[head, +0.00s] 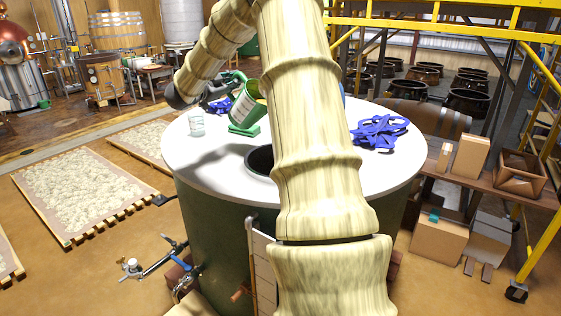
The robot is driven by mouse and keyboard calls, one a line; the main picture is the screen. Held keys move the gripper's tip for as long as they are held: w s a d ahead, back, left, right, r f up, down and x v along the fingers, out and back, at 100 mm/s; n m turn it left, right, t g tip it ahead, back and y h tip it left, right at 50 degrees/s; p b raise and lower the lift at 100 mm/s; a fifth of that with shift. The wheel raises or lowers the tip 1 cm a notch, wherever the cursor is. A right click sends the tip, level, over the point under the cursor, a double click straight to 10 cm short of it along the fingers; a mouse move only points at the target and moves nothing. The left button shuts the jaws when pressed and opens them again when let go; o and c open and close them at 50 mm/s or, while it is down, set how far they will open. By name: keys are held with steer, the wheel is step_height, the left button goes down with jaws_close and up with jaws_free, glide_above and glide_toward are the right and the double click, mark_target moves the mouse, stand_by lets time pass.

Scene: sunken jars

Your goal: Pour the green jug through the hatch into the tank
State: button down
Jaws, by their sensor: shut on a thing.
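The green jug (246,108) with a pale label is above the white top of the tank (190,158), tilted with its mouth toward the upper right. My gripper (228,88) is shut on the jug at its left side, near the handle; my arm hides part of the grip. The hatch (260,160) is a dark round opening in the tank top, below and slightly right of the jug. My arm covers the hatch's right side. I cannot see any liquid flowing.
A blue strap bundle (380,132) lies on the right. A yellow frame (440,28) stands behind. A valve pipe (165,262) sticks out low left.

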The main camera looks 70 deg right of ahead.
mark_target(237, 71)
steer(key=shift+s+a+r+m+b, duration=0.1)
steer(key=shift+s+r+m+b, duration=0.25)
steer(key=shift+r, duration=0.2)
steer(key=shift+s+a+r+m+b, duration=0.1)
steer(key=shift+s+r+m+b, duration=0.2)
steer(key=shift+r, duration=0.2)
steer(key=shift+s+a+r+m+b, duration=0.2)
steer(key=shift+s+r+m+b, duration=0.1)
steer(key=shift+r+m+b, duration=0.3)
steer(key=shift+s+a+r+m+b, duration=0.15)
steer(key=shift+s+r+m+b, duration=0.15)
steer(key=shift+r, duration=0.45)
steer(key=shift+a+r, duration=0.1)
steer(key=shift+r, duration=0.1)
steer(key=shift+f, duration=0.1)
